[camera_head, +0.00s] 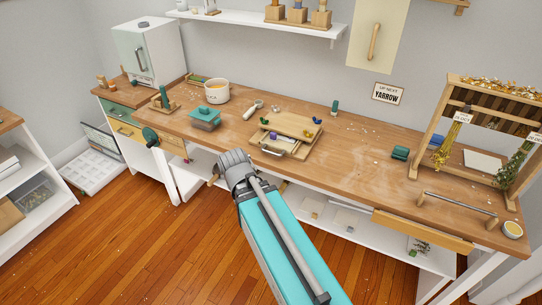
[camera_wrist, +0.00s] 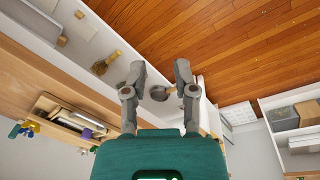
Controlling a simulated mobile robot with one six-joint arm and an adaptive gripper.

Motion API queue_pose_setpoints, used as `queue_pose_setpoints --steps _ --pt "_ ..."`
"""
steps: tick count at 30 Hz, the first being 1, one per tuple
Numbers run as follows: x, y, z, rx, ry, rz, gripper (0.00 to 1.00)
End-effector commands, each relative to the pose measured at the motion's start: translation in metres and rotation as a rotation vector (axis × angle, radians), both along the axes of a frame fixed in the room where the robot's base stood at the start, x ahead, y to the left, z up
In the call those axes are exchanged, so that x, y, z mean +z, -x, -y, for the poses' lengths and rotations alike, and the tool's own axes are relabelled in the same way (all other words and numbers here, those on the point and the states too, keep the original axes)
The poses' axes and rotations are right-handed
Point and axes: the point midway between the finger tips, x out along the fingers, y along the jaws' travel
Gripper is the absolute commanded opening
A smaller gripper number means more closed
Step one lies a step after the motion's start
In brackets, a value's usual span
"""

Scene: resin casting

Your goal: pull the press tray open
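The wooden press (camera_head: 287,138) lies on the workbench, with green, blue and yellow wing knobs on top. Its tray front has a metal pull handle (camera_head: 272,152) facing the bench's front edge. The tray looks shut or nearly so; I cannot tell exactly. In the wrist view the press (camera_wrist: 62,112) is at the lower left, outside my fingers. My gripper (camera_wrist: 160,66) is open, with its two fingers spread and nothing held. In the head view my arm hides the fingers; its end is in front of the bench, left of the press and apart from it.
The workbench (camera_head: 345,168) carries a teal box (camera_head: 205,117), a white pot (camera_head: 216,90) and a rack of hanging dried plants. A white lower shelf (camera_head: 330,212) runs underneath. Open wooden floor lies in front.

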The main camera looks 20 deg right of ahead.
Motion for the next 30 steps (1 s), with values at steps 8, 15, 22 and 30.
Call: queue_pose_setpoints --steps 8,15,22,30 --pt "-0.041 -0.043 0.045 0.077 0.293 0.123 0.37" --pt "-0.054 -0.086 0.083 0.196 0.605 0.234 0.37" --pt "-0.054 -0.126 0.101 0.341 0.899 0.318 0.37" --pt "-0.046 -0.158 0.103 0.487 1.145 0.366 0.37"
